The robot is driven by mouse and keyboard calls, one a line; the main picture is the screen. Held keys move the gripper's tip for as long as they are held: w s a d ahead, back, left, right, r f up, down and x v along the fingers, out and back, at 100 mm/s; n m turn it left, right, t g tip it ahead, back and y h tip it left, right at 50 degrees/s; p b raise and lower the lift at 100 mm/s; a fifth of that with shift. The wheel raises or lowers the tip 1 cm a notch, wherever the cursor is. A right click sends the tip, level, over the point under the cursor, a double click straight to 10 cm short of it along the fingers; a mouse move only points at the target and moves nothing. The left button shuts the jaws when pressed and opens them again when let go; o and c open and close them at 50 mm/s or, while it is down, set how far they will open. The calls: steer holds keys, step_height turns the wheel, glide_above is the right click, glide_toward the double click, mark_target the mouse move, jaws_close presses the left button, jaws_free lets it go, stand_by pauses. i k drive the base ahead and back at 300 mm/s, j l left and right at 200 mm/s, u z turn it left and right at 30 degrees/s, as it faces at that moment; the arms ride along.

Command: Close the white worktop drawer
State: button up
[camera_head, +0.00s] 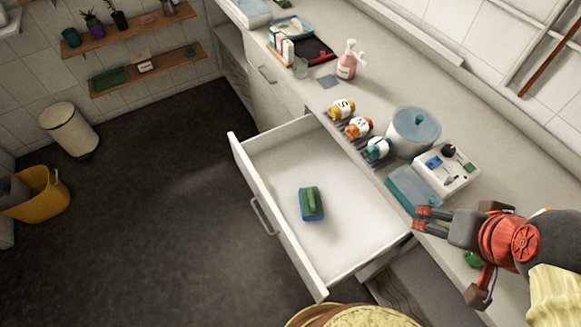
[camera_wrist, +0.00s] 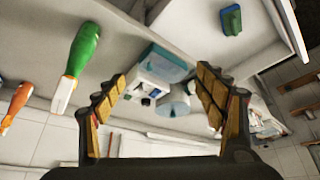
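The white worktop drawer (camera_head: 268,172) is pulled far out from under the worktop, over the dark floor. Its grey bar handle (camera_head: 262,216) is on the front panel, facing left. A sponge (camera_head: 311,204), green on top and blue below, lies inside on the drawer bottom. The drawer also shows at the upper right of the wrist view (camera_wrist: 272,62), with the sponge (camera_wrist: 231,19) in it. My gripper (camera_head: 423,219) is beside the drawer's right end, near the worktop edge. In the wrist view its padded fingers (camera_wrist: 165,96) are spread apart with nothing between them.
A yellow bucket (camera_head: 38,196) and white bin (camera_head: 70,131) stand at left. The floor (camera_head: 140,235) before the drawer is clear.

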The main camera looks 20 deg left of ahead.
mark_target(358, 226)
steer(key=u, duration=1.6)
steer(key=j, duration=0.4)
steer(key=k+j, duration=0.1)
steer(key=j, duration=0.25)
